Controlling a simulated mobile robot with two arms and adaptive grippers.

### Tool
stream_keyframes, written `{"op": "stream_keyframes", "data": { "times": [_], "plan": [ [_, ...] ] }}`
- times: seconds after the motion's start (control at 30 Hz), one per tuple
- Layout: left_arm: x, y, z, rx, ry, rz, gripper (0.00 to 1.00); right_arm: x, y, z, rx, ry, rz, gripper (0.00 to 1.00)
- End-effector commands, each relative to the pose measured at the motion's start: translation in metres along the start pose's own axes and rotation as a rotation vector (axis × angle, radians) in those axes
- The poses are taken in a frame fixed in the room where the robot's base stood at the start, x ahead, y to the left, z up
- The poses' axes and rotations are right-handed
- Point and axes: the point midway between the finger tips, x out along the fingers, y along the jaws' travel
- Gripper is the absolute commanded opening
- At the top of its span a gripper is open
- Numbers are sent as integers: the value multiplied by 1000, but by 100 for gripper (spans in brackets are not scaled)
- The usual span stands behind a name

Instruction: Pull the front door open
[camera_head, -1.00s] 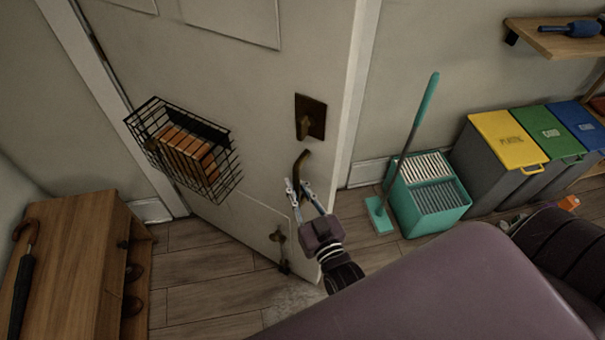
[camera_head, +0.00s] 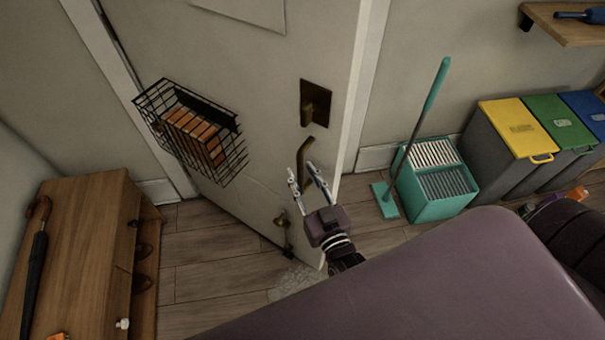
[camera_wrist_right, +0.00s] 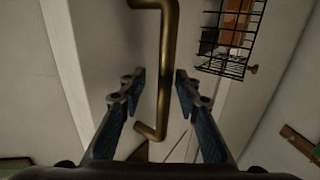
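The white front door (camera_head: 262,110) stands ajar, its right edge swung out from the wall towards me. A bent brass pull handle (camera_head: 303,157) is on its face near that edge; in the right wrist view the handle (camera_wrist_right: 168,62) runs down between the fingers. My right gripper (camera_head: 302,170) is open at the lower part of the handle. In the right wrist view, gaps show between the bar and both fingers. A dark brass lock plate (camera_head: 316,101) sits above the handle. My left gripper is out of view.
A wire basket (camera_head: 190,130) with brick-like items hangs on the door. A wooden cabinet (camera_head: 75,250) with an umbrella stands at left. A teal mop bucket (camera_head: 437,205) with mop and several recycling bins (camera_head: 520,128) stand at right. Bare wooden floor (camera_head: 215,285) lies before the door.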

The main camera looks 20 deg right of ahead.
Motion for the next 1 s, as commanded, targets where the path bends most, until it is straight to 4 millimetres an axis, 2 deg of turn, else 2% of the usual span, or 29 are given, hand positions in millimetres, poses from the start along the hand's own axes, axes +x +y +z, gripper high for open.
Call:
{"op": "stream_keyframes", "data": {
  "times": [0.17, 0.27, 0.7, 0.83, 1.0],
  "plan": [
    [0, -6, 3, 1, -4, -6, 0, -2, -1, -1, 1, 2, -1, 30],
    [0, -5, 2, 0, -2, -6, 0, -11, -1, 0, 1, 0, -1, 30],
    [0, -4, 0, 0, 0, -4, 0, -98, 1, 1, 1, -2, 0, 30],
    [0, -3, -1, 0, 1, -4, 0, -114, 2, 0, 1, 0, 1, 30],
    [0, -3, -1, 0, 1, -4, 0, -122, 2, 0, 1, 1, 1, 30]
  ]
}}
